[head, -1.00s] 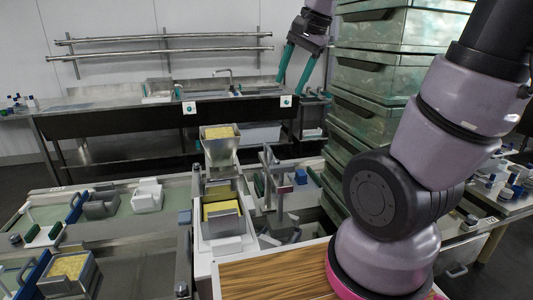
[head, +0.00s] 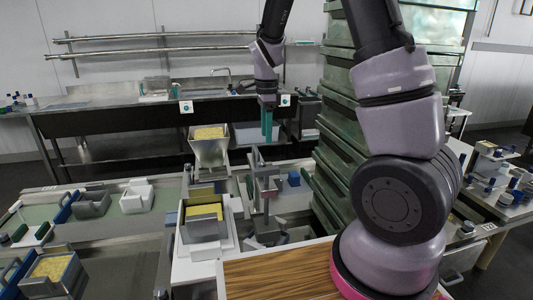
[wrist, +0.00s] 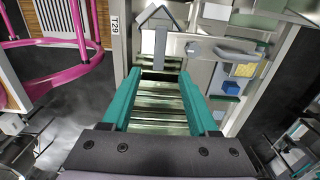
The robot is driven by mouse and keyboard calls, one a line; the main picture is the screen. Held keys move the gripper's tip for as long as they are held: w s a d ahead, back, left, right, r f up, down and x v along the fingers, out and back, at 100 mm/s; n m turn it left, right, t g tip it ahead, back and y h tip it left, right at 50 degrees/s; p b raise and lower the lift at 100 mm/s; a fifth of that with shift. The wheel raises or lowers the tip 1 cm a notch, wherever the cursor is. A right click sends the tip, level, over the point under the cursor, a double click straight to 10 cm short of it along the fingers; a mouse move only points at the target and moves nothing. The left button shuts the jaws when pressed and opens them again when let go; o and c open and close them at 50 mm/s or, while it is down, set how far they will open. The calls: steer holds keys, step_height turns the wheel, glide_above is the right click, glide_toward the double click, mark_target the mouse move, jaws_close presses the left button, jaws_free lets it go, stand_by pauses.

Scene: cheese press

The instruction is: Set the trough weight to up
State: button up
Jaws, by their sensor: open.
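I cannot single out the trough weight with certainty. A grey metal upright with cross pieces (head: 256,192), which may belong to it, stands right of the curd hopper in the head view. My gripper (head: 267,138) points down, open and empty, above and just behind this upright in the picture. In the wrist view my gripper (wrist: 160,74) has its two teal fingers wide apart. A grey metal post (wrist: 160,48) shows just beyond the fingertips, with a grey handle-like bar (wrist: 232,54) to its right. Nothing visible touches the fingers.
A tall stack of green crates (head: 338,150) stands close to the right of my gripper. A hopper with yellow curd (head: 209,148) and a filled metal mould (head: 205,222) stand to the left. A blue block (head: 294,178) lies nearby. A steel sink bench (head: 110,130) runs along the back.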

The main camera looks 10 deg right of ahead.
glide_above(266, 168)
step_height(266, 168, down, 8)
steer(key=shift+s+r, duration=0.15)
steer(key=shift+r, duration=0.05)
jaws_close()
steer(key=c, duration=0.9)
jaws_free()
steer(key=shift+c, duration=0.2)
steer(key=o, duration=0.9)
steer(key=shift+o, duration=0.2)
steer(key=shift+r, duration=0.1)
step_height(266, 168, up, 11)
steer(key=shift+f, duration=0.2)
